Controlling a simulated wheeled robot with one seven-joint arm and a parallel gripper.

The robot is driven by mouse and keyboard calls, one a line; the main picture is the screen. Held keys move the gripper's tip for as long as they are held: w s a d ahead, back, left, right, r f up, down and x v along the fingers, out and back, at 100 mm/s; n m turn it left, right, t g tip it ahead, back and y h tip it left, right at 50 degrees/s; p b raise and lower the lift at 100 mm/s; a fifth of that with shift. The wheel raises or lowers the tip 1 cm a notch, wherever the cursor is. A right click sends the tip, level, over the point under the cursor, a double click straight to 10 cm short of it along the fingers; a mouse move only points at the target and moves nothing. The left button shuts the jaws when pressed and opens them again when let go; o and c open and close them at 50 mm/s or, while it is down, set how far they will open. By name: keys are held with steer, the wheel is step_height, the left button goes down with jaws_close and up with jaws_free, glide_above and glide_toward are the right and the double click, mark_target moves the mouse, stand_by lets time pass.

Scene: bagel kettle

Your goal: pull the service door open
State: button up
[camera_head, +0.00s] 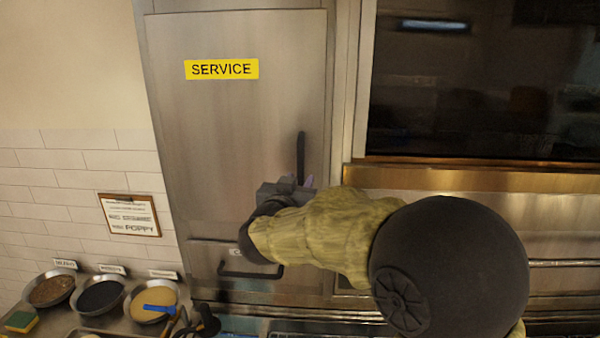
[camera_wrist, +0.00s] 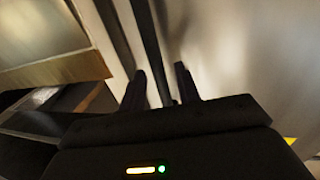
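The service door (camera_head: 235,120) is a tall steel panel with a yellow SERVICE label (camera_head: 222,69). It looks shut, flush in its frame. Its dark upright bar handle (camera_head: 301,148) is near the right edge; my gripper hides the lower part. My gripper (camera_head: 302,182) is at the handle's lower part. In the wrist view, the dark handle bar (camera_wrist: 151,45) runs between the two fingers of my gripper (camera_wrist: 163,82). Small gaps seem to show on both sides of the bar, so the fingers look open around it, not closed on it.
A lower panel with a dark horizontal handle (camera_head: 250,273) is below the door. A dark window (camera_head: 475,80) with a brass-coloured ledge (camera_head: 460,179) is to the right. Bowls (camera_head: 100,294) of toppings stand on the counter at lower left. A clipboard (camera_head: 129,215) hangs on the tiled wall.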

steer(key=shift+x, duration=1)
steer(key=shift+s, duration=0.1)
jaws_close()
